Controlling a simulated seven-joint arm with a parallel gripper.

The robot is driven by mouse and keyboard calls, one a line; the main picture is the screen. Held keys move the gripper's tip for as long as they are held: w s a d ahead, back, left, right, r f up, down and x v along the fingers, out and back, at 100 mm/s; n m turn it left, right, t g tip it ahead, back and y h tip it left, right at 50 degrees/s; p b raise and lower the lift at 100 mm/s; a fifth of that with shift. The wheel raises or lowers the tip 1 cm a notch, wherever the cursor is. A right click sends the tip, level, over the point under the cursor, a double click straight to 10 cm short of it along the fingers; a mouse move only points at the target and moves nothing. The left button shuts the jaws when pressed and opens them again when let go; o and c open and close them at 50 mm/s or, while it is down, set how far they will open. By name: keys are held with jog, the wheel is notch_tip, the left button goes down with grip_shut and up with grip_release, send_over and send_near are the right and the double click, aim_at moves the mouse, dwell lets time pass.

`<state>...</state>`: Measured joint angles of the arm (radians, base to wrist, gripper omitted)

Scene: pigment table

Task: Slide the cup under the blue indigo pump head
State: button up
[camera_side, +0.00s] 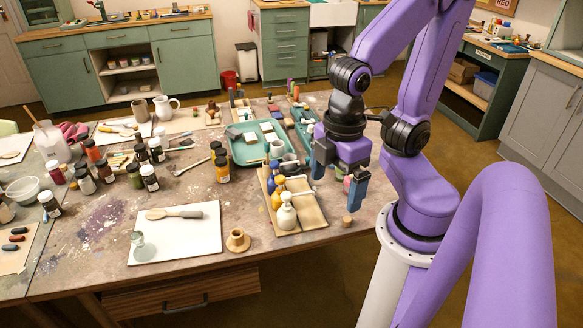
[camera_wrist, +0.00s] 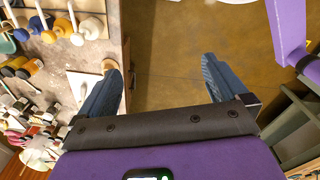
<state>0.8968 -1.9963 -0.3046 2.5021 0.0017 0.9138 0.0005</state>
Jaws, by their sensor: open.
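Pump bottles stand in a row on a wooden tray (camera_side: 310,212): a blue one (camera_side: 271,184) at the back, a yellow one (camera_side: 277,198) in the middle and a white one (camera_side: 287,215) in front. The blue pump head is small and partly hidden here. A small grey cup (camera_side: 290,164) stands just behind the row; a paler cup (camera_side: 276,149) stands farther back by the teal tray. I cannot tell which is the task's cup. My gripper (camera_side: 338,178) is open and empty, right of the tray. In the wrist view its fingers (camera_wrist: 162,68) are spread over bare floor.
A teal tray (camera_side: 239,157) with several items lies behind the pumps. A white board (camera_side: 180,245) holds a spoon-like tool and a glass jar; a small wooden holder (camera_side: 238,241) stands beside it. Several dark-capped jars (camera_side: 149,178) stand left. The table's right edge is close to my gripper.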

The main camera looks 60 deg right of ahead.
jog(key=shift+w, duration=0.2)
jog(key=c, duration=0.9)
jog(key=w+m, duration=0.1)
jog(key=w, duration=0.2)
jog(key=w+d+m, duration=0.1)
jog(key=w, duration=0.3)
jog(key=w+m, duration=0.1)
jog(key=w, duration=0.2)
jog(key=shift+w+d+f+m, duration=0.15)
jog(key=shift+w+d+m, duration=0.15)
jog(key=shift+d, duration=0.1)
jog(key=shift+c, duration=0.6)
jog(key=w+d+f+m, duration=0.1)
jog(key=w+d+m, duration=0.2)
jog(key=w+d, duration=0.5)
jog(key=m, duration=0.6)
send_over(308, 158)
notch_tip(308, 158, down, 6)
notch_tip(308, 158, down, 17)
grip_shut()
